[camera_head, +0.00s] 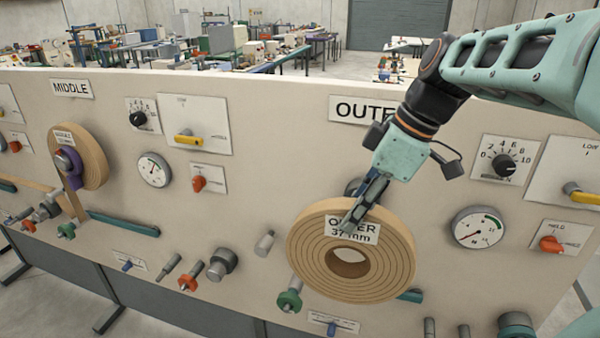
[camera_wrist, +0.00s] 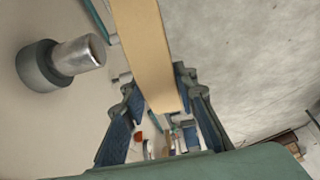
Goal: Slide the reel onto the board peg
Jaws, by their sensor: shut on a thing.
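The reel (camera_head: 385,265) is a flat tan coil with a round central hole and a label reading "OUTER 37 mm". My gripper (camera_head: 352,222) comes from above and is shut on its upper rim, one finger across the front face. In the wrist view the reel (camera_wrist: 148,50) is seen edge-on between the fingers (camera_wrist: 160,118). A silver peg with a dark grey collar (camera_wrist: 78,55) stands out from the board, left of the reel and apart from it. In the head view a dark round part (camera_head: 355,187) shows behind my gripper, perhaps this collar; the peg's tip is hidden.
The beige board (camera_head: 260,160) carries a dial (camera_head: 480,227), a knob (camera_head: 503,163) and switches. A green-collared fitting (camera_head: 290,298) and a silver cylinder (camera_head: 265,243) stick out left of the reel. Another reel (camera_head: 92,155) hangs at the MIDDLE station.

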